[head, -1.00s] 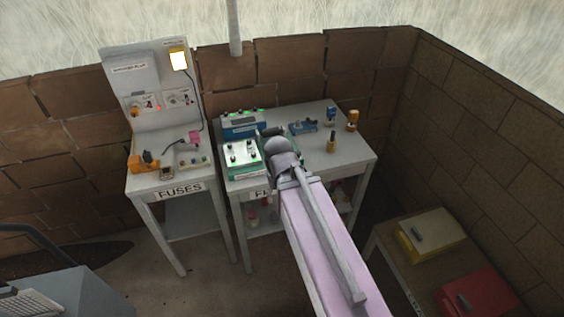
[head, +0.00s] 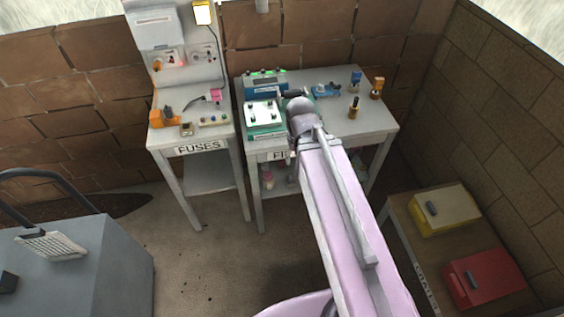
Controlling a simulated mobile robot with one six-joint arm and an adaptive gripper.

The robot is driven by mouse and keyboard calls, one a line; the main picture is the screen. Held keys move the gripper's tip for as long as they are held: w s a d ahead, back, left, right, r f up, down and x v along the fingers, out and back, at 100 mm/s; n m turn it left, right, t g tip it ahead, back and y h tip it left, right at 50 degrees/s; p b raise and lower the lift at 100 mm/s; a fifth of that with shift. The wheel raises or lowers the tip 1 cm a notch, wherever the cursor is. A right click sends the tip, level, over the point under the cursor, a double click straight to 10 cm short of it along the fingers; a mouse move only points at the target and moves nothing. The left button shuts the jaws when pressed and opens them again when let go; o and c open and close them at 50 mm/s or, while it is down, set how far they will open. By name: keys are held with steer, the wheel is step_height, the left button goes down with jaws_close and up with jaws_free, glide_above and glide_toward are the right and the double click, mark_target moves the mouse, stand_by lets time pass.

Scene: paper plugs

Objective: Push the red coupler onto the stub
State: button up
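I cannot make out the red coupler or the stub for certain at this size. A small pink-red piece (head: 214,95) on a dark cable sits on the fuses bench (head: 206,138) at the left. My arm reaches from the bottom right up to the second bench (head: 339,131), and its grey wrist covers part of that bench's top. My gripper is not clearly visible beyond the wrist; a dark piece shows there, and I cannot tell if it is the gripper. Whether anything is held is hidden.
A green-and-white box (head: 263,115) with dark knobs and a blue unit (head: 264,84) stand left of my wrist. Blue and orange-yellow small items stand at its right. A yellow case (head: 443,211) and a red case (head: 484,277) lie on a low table. A grey cabinet (head: 110,262) stands lower left.

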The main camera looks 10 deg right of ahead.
step_height(320, 180, down, 6)
steer(key=b, duration=0.6)
steer(key=shift+f, duration=0.2)
steer(key=shift+c, duration=0.4)
steer(key=shift+a, duration=0.15)
